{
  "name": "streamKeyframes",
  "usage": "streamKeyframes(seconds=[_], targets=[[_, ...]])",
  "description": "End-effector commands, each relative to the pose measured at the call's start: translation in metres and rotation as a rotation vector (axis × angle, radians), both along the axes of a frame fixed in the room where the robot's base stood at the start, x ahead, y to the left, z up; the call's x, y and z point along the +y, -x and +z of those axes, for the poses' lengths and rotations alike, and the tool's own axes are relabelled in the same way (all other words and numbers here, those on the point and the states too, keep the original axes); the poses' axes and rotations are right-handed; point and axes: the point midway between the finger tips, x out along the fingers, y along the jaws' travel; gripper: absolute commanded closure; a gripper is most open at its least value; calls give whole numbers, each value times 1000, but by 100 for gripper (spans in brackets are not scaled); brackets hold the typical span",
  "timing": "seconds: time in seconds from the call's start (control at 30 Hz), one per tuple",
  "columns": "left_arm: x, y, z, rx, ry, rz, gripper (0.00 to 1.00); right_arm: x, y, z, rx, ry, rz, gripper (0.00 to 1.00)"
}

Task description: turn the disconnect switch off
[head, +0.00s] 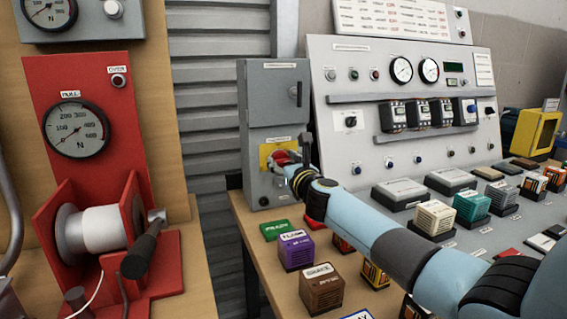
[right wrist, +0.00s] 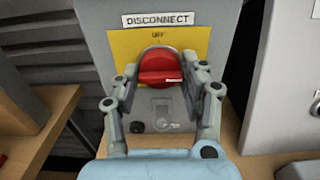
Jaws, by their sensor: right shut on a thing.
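The disconnect switch is a red rotary handle (right wrist: 161,68) on a yellow plate (right wrist: 117,45) marked OFF at its top, under a DISCONNECT label (right wrist: 158,20). Its grip bar lies about level, with a small white mark at its right end. It sits on the lower front of a grey cabinet (head: 280,95), where the red handle (head: 281,158) is partly hidden by my gripper in the head view. My right gripper (right wrist: 162,80) is at the handle, with one finger on each side, shut on it. My left gripper is not in view.
A grey panel (head: 350,90) with gauges and breakers stands right of the cabinet. Several labelled blocks, including a purple one (head: 296,250) and a brown one (head: 322,290), sit on the wooden table below my right arm. A red winch stand (head: 85,100) is at left.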

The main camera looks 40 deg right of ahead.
Motion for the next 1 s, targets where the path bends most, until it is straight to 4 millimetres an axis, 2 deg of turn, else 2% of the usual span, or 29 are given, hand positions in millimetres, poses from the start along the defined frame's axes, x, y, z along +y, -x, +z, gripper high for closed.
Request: streamKeyframes(seconds=[0.03,0.1,0.47,0.67,1.0], targets=[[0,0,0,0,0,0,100,0,0,0,0,0,0,80],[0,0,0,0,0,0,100,0,0,0,0,0,0,89],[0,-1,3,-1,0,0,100,0,0,1,14,60,0,89],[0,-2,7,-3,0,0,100,1,0,1,45,187,1,89],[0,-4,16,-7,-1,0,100,2,0,1,119,494,1,89]])
